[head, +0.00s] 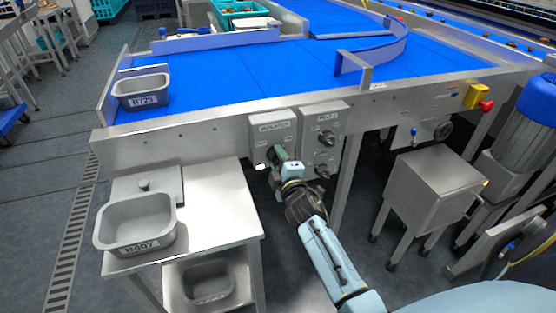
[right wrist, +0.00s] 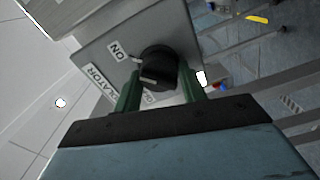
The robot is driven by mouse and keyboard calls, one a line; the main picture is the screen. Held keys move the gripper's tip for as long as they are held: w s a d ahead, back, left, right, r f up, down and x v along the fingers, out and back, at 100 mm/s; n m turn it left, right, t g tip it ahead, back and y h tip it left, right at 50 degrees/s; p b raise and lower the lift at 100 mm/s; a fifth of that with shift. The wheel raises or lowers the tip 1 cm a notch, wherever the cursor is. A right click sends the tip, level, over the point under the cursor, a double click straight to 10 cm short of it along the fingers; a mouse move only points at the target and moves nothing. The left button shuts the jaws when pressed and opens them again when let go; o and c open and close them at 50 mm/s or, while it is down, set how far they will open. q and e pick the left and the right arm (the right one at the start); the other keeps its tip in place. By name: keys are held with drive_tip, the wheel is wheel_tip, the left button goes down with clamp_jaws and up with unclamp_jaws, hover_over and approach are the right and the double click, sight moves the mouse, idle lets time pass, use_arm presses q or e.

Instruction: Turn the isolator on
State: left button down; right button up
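The isolator (head: 270,128) is a grey box on the conveyor's front side, with a black rotary knob. In the right wrist view the knob (right wrist: 158,62) has a white mark on it. An ON label (right wrist: 117,50) sits to its upper left, and a second label below is partly hidden by the knob and gripper. My right gripper (right wrist: 160,88) has its green fingers on both sides of the knob, seemingly touching it. My left gripper is not in view.
A second control box (head: 322,138) with black knobs is just right of the isolator. A steel table (head: 215,205) with a grey tub (head: 135,222) stands at left. The blue conveyor belt (head: 235,75) lies above. A steel cabinet (head: 432,190) stands at right.

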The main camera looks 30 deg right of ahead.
drive_tip(key=o, duration=0.4)
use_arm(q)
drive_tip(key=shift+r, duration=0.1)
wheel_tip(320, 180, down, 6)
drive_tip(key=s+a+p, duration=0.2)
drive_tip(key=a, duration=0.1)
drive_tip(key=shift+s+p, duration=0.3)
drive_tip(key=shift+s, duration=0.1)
use_arm(e)
drive_tip(key=v, duration=1.3)
drive_tip(key=shift+s+a, duration=0.1)
drive_tip(key=shift+s, duration=0.1)
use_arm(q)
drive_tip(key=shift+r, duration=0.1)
